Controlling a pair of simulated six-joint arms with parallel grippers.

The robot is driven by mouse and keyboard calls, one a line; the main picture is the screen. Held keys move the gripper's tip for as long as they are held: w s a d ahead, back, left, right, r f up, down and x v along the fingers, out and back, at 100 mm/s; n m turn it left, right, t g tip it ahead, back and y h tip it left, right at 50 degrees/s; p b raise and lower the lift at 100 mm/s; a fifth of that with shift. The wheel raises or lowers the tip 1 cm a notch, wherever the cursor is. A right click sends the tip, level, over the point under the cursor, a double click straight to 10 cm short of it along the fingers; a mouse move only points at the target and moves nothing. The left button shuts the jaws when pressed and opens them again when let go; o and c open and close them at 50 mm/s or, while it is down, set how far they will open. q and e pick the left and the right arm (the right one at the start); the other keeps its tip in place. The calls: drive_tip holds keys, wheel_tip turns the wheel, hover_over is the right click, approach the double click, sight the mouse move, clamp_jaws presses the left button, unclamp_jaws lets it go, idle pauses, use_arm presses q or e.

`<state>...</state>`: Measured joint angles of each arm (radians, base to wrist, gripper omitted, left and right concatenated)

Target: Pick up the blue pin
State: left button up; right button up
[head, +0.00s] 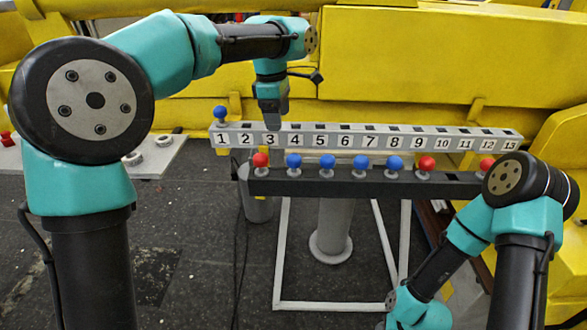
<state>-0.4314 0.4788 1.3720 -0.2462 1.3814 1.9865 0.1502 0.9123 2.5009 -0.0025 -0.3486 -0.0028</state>
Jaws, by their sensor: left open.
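Several blue pins with round heads stand upright in the dark front bar (310,187); the leftmost is a blue pin (294,161) and the others run to its right. One more blue pin (220,113) stands at number 1 on the grey numbered rail (480,144). My left gripper (271,122) points down near number 3 on the rail. It is open, with nothing seen between its fingers, and it is apart from the pins. My right arm reaches down at the lower right, and its fingertips are out of view.
Red pins stand in the front bar at the left end (260,160), right of the blue ones (427,163) and beside my right arm (487,165). A yellow machine (430,60) is behind the rail. A white frame (330,306) stands on the floor below.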

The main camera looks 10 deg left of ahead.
use_arm(q)
wheel_tip(320, 180, up, 3)
drive_tip(key=n+y, duration=0.1)
drive_tip(key=n, duration=0.1)
hover_over(294, 165)
drive_tip(key=w, duration=0.2)
drive_tip(key=shift+a+r, duration=0.1)
drive_tip(key=shift+r, duration=0.05)
wheel_tip(294, 165, down, 12)
drive_tip(key=shift+f, duration=0.15)
drive_tip(key=shift+f, duration=2.6)
